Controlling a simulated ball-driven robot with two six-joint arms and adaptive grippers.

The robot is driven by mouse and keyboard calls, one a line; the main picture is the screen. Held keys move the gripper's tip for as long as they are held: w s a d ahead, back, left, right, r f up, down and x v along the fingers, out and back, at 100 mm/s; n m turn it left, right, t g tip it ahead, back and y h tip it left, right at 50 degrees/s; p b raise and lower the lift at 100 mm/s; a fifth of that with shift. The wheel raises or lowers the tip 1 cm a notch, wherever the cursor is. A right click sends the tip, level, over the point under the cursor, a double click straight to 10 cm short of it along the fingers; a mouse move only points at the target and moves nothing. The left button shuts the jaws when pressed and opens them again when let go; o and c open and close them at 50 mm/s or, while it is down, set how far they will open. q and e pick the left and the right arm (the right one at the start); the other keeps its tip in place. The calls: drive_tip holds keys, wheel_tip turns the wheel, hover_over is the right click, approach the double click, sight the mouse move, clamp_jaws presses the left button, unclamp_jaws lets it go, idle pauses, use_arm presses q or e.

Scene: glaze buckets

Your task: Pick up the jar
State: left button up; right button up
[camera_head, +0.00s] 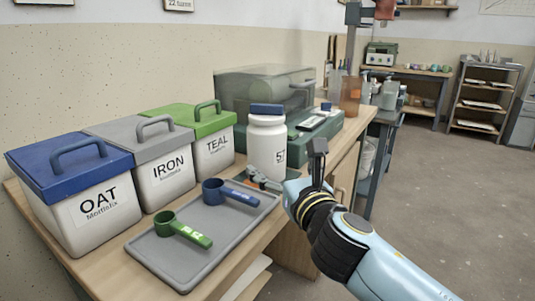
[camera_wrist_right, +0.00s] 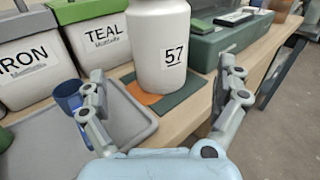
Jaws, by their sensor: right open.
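The white jar (camera_head: 267,146) with a blue lid (camera_head: 266,109) and a label reading 57 stands upright on the wooden table behind the grey tray. In the right wrist view the jar (camera_wrist_right: 159,45) stands ahead, between the spread fingers, on a green and orange mat (camera_wrist_right: 185,92). My right gripper (camera_head: 270,182) is open and low in front of the jar; its fingers (camera_wrist_right: 163,85) also show open and empty in the right wrist view. The jar's lid is out of the wrist view. My left gripper is not in view.
Lidded buckets marked OAT (camera_head: 95,208), IRON (camera_head: 165,177) and TEAL (camera_head: 217,146) line the wall. A grey tray (camera_head: 164,264) holds a green scoop (camera_head: 183,230) and a blue scoop (camera_head: 228,192). A green case (camera_head: 312,140) stands behind the jar.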

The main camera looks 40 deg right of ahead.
sight(273, 155)
drive_tip(key=x, duration=0.5)
drive_tip(key=shift+r+x, duration=0.25)
drive_tip(key=shift+x, duration=1.15)
drive_tip(key=shift+r+x, duration=0.2)
drive_tip(key=shift+x, duration=1.25)
drive_tip(key=c, duration=1.3)
drive_tip(key=shift+r, duration=0.15)
drive_tip(key=shift+c, duration=0.4)
